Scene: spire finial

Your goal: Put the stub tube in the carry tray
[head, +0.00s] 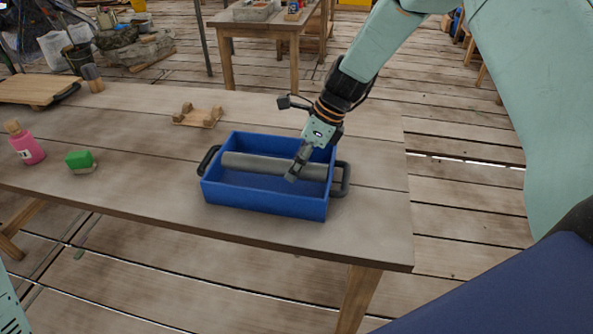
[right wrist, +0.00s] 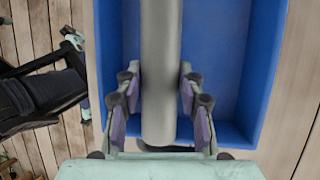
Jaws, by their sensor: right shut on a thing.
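The grey stub tube (head: 258,166) lies lengthwise between the walls of the blue carry tray (head: 265,199), close to its back wall. Whether it rests on the tray floor or hangs just above it I cannot tell. My right gripper (head: 297,172) reaches down into the tray and is shut on the tube near its right end. In the right wrist view the fingers (right wrist: 160,78) sit on both sides of the tube (right wrist: 160,40), with the blue tray (right wrist: 268,70) around it. My left gripper is in neither view.
The tray stands near the right end of a wooden table (head: 375,225). A wooden cradle (head: 198,116) stands behind it. A green block (head: 79,158) and a pink bottle (head: 27,145) stand at the left.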

